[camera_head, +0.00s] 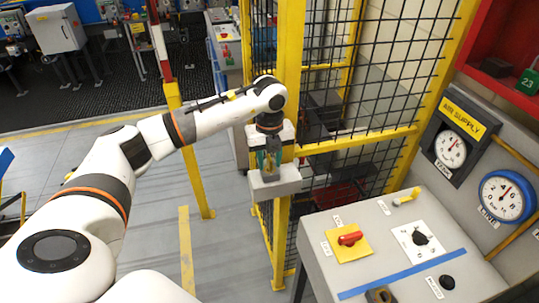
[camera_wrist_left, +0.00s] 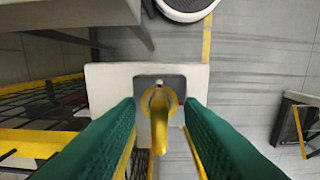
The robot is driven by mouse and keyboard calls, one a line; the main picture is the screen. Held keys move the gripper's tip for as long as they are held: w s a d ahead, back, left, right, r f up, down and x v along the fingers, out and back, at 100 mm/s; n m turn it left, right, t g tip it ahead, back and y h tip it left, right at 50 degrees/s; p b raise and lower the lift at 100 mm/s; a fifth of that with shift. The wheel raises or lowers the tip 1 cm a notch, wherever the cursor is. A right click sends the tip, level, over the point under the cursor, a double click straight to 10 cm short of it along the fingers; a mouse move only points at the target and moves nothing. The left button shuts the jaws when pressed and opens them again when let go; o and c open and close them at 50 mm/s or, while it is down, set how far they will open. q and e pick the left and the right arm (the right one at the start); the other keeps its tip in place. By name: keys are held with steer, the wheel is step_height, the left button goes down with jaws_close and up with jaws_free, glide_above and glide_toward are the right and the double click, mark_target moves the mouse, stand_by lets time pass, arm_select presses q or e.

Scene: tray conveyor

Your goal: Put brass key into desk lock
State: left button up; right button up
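The brass key (camera_wrist_left: 158,128) shows in the left wrist view as a yellow ring and shank at the grey plate of a white box. The box (camera_head: 277,185) is by the yellow fence post in the head view. My left gripper (camera_head: 268,160) points down over this box. In the wrist view its green fingers (camera_wrist_left: 159,106) stand on both sides of the key, open, with gaps between. A brass-coloured block with a dark hole (camera_head: 380,294) is at the desk's near edge; it may be the desk lock. My right gripper is not in view.
The grey desk (camera_head: 318,255) carries a red switch on a yellow plate (camera_head: 350,239), a black knob (camera_head: 421,239), a yellow handle-like part (camera_head: 406,197), a black button (camera_head: 447,282) and blue tape. The yellow post (camera_head: 290,60) and black mesh fence (camera_head: 375,50) stand close behind my left gripper.

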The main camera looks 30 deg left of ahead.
mark_target(269, 157)
arm_select(q)
jaws_close()
steer(key=shift+r, duration=0.2)
steer(key=shift+r+p, duration=0.25)
steer(key=shift+p, duration=0.05)
steer(key=shift+r+p, duration=0.85)
steer(key=shift+r, duration=0.5)
steer(key=shift+r, duration=0.15)
steer(key=shift+r+p, duration=1.3)
steer(key=shift+r, duration=0.6)
